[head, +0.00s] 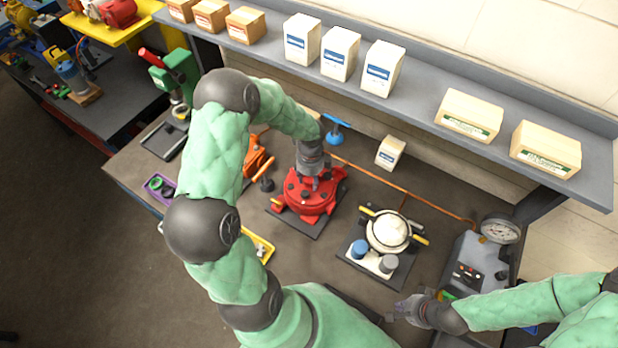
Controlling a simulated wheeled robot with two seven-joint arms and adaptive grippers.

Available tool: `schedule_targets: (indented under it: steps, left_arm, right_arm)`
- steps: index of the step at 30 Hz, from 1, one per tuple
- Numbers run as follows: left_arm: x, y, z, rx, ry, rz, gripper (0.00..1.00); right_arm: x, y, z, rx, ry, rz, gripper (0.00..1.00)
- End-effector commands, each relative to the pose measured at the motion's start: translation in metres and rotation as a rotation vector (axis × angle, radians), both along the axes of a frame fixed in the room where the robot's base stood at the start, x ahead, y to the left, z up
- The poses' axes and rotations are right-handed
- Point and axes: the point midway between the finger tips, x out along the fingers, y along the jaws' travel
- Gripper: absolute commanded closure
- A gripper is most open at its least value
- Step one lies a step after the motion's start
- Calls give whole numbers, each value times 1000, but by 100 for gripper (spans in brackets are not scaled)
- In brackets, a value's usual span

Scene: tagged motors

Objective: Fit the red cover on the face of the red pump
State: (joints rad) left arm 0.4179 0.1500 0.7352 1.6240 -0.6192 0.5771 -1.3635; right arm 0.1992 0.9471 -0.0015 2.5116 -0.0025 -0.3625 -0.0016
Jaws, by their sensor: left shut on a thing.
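The red pump (313,209) sits on a dark base plate (307,226) in the middle of the bench. My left gripper (311,181) points down over the pump and is shut on a red part at its top, which looks like the red cover (297,187). The cover and the pump are the same red, so I cannot tell whether the cover is seated or just above the face. My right gripper (396,311) is low on the right, away from the pump; its fingers are too small to judge.
A white-topped unit with yellow handles (388,231) stands right of the pump. A gauge stand (470,267) is further right. A shelf with boxes (339,56) runs along the back. A blue-handled tool (335,130) and a small box (390,152) lie behind the pump.

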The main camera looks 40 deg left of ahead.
Motion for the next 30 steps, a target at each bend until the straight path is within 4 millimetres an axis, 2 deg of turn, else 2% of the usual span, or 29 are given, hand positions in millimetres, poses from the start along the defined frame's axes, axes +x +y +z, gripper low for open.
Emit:
schedule_targets:
  steps: [1, 13, 14, 16, 25, 30]
  left_arm:
    - [1, 1, -4, 1, -4, 1, 100]
    - [1, 1, -6, 1, -4, 1, 100]
    - [1, 1, -6, 1, -4, 1, 45]
    - [1, 1, -6, 1, -3, 1, 25]
    - [-1, -1, -9, -1, 3, 0, 25]
    - [-1, 0, -4, -1, 2, 0, 25]
  right_arm:
    - [-4, 0, -10, 0, 16, -7, 100]
    - [-3, 0, -11, 1, 14, -6, 100]
    - [-3, 0, -11, 1, 14, -6, 100]
    - [-3, 0, -12, 1, 14, -5, 100]
    - [-3, 0, -12, 0, 13, -5, 100]
    - [-4, 1, -8, 1, 14, -5, 100]
